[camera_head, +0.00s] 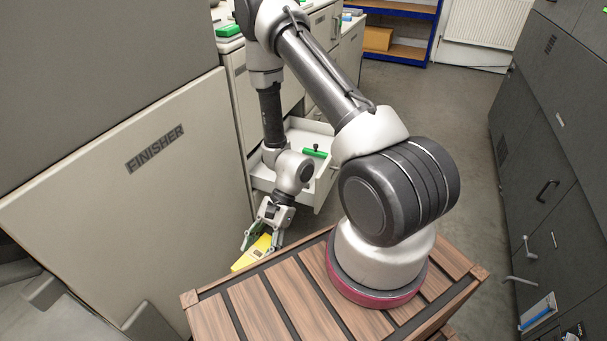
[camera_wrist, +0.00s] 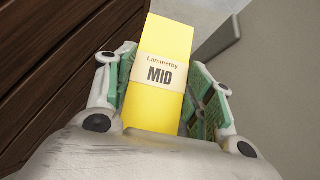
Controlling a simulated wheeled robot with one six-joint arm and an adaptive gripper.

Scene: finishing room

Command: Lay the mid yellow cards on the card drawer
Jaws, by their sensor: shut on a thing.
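The mid yellow cards (camera_wrist: 166,45) are a yellow pack with a pale band reading "Lammerby MID". They also show in the head view (camera_head: 252,253), below the arm, beside the wooden top of my base. My gripper (camera_head: 262,240) is shut on them; in the wrist view its green-padded fingers (camera_wrist: 163,95) lie on both sides of the pack. The card drawer is probably the open white drawer (camera_head: 322,181) behind my gripper; its label is not visible. A green item with a dark knob (camera_head: 314,153) is in or over this drawer. My arm hides part of the drawer.
The large finisher cabinet (camera_head: 110,165) stands close on the left. Green items (camera_head: 228,30) lie on the counter behind. Dark cabinets (camera_head: 560,150) with handles line the right. Grey floor (camera_head: 430,110) is clear between them. A blue shelf (camera_head: 405,10) stands at the back.

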